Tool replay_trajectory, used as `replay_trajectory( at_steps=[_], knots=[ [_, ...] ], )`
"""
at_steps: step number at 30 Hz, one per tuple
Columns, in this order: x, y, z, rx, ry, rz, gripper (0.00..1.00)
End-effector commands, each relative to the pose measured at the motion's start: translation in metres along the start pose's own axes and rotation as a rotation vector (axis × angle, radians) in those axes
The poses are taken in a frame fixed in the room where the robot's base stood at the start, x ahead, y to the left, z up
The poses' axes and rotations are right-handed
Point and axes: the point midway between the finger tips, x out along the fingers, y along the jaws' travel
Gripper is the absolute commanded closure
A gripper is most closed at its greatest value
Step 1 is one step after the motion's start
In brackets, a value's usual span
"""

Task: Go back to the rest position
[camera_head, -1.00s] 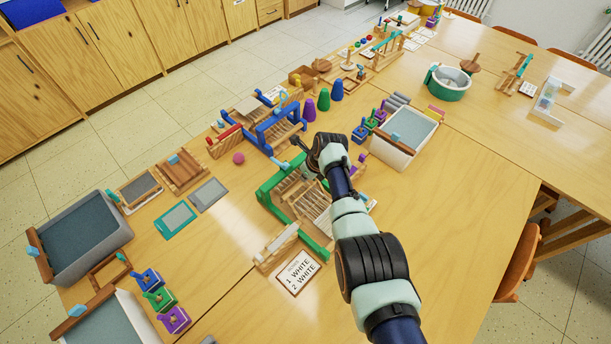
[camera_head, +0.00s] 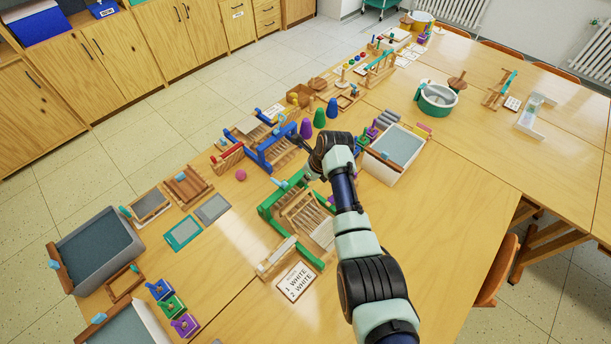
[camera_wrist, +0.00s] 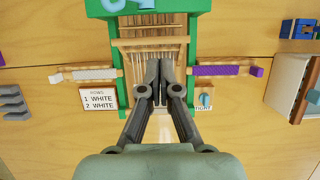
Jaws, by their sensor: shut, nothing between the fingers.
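My gripper (camera_wrist: 159,68) is shut and empty in the wrist view, its fingertips together above the green-framed loom (camera_wrist: 190,55). In the head view my arm reaches over the table and its end hides part of the scene. The green loom (camera_head: 268,207) stands there below and left of my wrist. A gap between the fingertips and the loom is hard to judge.
A card reading "1 WHITE 2 WHITE" (camera_head: 297,281) lies beside the loom. A blue loom (camera_head: 270,153), coloured cones (camera_head: 319,117) and a white-walled tub (camera_head: 380,168) stand nearby. The table's right front part is clear.

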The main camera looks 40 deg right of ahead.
Motion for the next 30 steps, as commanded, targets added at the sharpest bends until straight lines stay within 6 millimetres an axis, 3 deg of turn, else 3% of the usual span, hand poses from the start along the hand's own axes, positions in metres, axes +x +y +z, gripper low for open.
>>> replay_trajectory(
  at_steps=[9,11,13,17,21,24,30],
  knots=[
    [0.001,0.002,0.001,-0.014,-0.002,-0.002,1.00],
    [0.001,0.010,0.007,-0.092,-0.014,-0.013,1.00],
    [0.000,0.031,0.020,-0.282,-0.041,-0.041,1.00],
    [-0.015,0.102,0.049,-0.869,-0.111,-0.153,1.00],
    [-0.056,0.192,0.059,-1.553,-0.156,-0.347,1.00],
    [-0.094,0.246,0.052,-1.959,-0.155,-0.509,1.00],
    [-0.166,0.322,0.019,-2.531,-0.085,-0.827,1.00]
  ],
)
